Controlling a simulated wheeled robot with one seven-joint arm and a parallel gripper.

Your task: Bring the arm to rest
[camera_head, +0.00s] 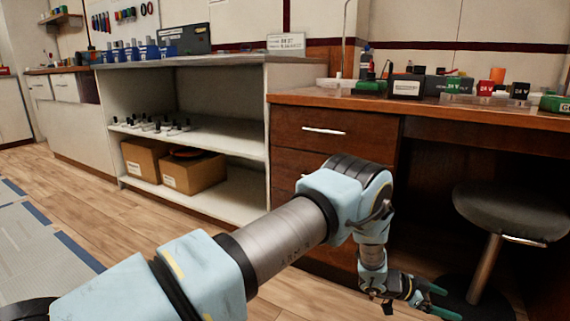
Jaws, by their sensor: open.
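My arm reaches from the lower left toward the middle of the head view, bends at a light blue joint, and hangs down in front of the wooden desk. My gripper (436,301) is at the lower right, low beside the desk's dark knee space. Its green-tipped fingers are spread apart, with nothing seen between them. The gripper appears close to the stool's base in the picture; I cannot tell the true gap.
A stool (512,215) stands at the right. The wooden desk (330,100) carries several small boxes. A shelf unit (190,62) at the left holds two cardboard boxes (195,172). Open wooden floor (95,205) lies at the left, beside a grey mat (40,260).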

